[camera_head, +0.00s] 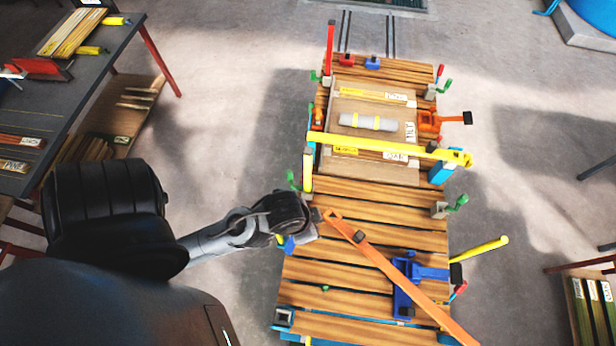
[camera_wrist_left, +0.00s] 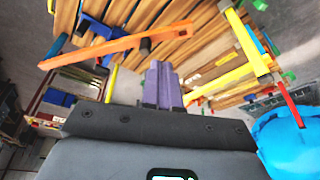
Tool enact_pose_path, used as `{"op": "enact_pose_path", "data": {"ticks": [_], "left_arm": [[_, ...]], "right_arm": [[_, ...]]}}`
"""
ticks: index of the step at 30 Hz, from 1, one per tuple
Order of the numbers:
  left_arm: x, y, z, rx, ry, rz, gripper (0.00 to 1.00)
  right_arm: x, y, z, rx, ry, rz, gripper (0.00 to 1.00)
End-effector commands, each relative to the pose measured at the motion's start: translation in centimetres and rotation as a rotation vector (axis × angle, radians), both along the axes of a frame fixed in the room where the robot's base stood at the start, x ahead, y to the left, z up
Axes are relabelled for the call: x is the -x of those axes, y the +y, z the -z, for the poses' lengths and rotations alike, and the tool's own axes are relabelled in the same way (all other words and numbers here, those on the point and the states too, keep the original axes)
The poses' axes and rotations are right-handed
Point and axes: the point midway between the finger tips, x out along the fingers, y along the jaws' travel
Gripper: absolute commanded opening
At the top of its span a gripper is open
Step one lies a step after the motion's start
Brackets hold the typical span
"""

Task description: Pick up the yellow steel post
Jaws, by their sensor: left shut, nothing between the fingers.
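Several yellow pieces are in the head view, and I cannot tell for certain which is the steel post. A long yellow bar (camera_head: 385,147) lies across the upper part of the slatted wooden table. A short upright yellow post (camera_head: 307,170) stands at the table's left edge below that bar's left end. A yellow rod (camera_head: 480,249) sticks out past the right edge. My left gripper (camera_head: 314,222) is shut and empty at the table's left edge, near the end of the orange bar (camera_head: 385,266). Its closed fingers (camera_wrist_left: 162,84) show in the left wrist view, apart from the yellow bar (camera_wrist_left: 246,42). My right gripper is not in view.
A cardboard-coloured panel with a grey cylinder (camera_head: 368,122) lies under the long yellow bar. Blue, orange and green clamps line the table edges; a blue clamp (camera_head: 405,285) sits by the orange bar. A dark side table (camera_head: 85,75) stands at left. Bare floor lies between.

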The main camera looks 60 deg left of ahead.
Motion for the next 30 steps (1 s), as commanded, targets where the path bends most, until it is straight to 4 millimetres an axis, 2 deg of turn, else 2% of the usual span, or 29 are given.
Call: {"op": "enact_pose_path", "data": {"ticks": [7,8,19,30], "left_arm": [[0.03,0.00,0.01,0.000,0.001,0.000,0.00],[0.03,0.00,0.01,0.000,0.001,0.000,0.03],[0.04,0.00,0.02,0.000,0.001,0.000,0.60],[-0.20,-0.05,0.00,0.001,-0.012,0.007,0.62]], "right_arm": [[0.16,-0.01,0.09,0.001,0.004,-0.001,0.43],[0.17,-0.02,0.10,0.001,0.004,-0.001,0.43],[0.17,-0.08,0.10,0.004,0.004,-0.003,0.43],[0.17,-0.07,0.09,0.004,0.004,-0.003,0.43]]}}
